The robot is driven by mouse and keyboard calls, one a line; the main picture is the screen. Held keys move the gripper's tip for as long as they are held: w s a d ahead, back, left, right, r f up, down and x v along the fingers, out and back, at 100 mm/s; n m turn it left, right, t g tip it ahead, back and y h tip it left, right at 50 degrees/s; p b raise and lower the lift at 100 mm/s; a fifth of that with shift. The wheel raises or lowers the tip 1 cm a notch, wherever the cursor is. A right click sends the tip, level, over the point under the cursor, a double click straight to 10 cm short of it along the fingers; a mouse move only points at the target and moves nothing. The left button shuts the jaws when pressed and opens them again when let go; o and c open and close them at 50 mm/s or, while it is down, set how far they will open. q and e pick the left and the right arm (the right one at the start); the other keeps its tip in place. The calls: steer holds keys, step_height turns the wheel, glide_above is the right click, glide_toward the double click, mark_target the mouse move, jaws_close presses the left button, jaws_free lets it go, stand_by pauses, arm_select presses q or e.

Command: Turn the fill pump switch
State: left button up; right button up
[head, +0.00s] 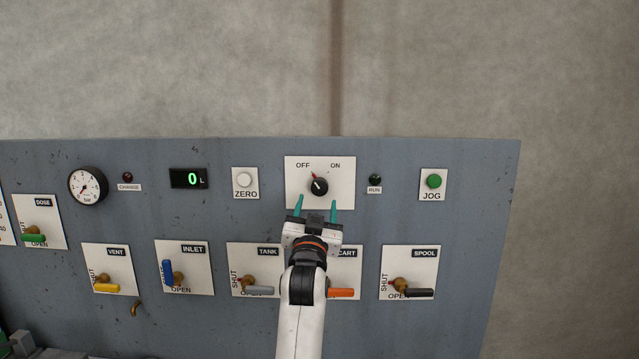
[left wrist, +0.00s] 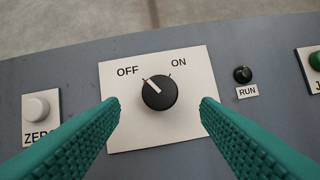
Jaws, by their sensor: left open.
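The fill pump switch (head: 319,186) is a black round knob on a white plate (head: 345,169) marked OFF and ON. In the left wrist view the knob (left wrist: 159,92) has a white pointer line turned to the upper left, towards OFF. My left gripper (head: 317,207) is just below the knob in the head view, its two green fingers pointing up at the plate. In the left wrist view the open fingers (left wrist: 160,112) stand to either side of the knob, with clear gaps and nothing between them. My right gripper is not in view.
The RUN lamp (head: 375,180) is dark. The green JOG button (head: 434,181) is right of the switch and the white ZERO button (head: 244,180) left. Below is a row of valves, including TANK (head: 258,287) and SPOOL (head: 407,289). My arm partly covers the CART plate (head: 346,265).

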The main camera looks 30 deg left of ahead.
mark_target(319, 191)
arm_select(q)
steer(key=p+x, duration=0.2)
steer(key=x, duration=0.4)
steer(key=shift+w+a+r, duration=0.1)
steer(key=shift+w+a, duration=0.1)
steer(key=shift+w, duration=0.15)
steer(key=c, duration=1)
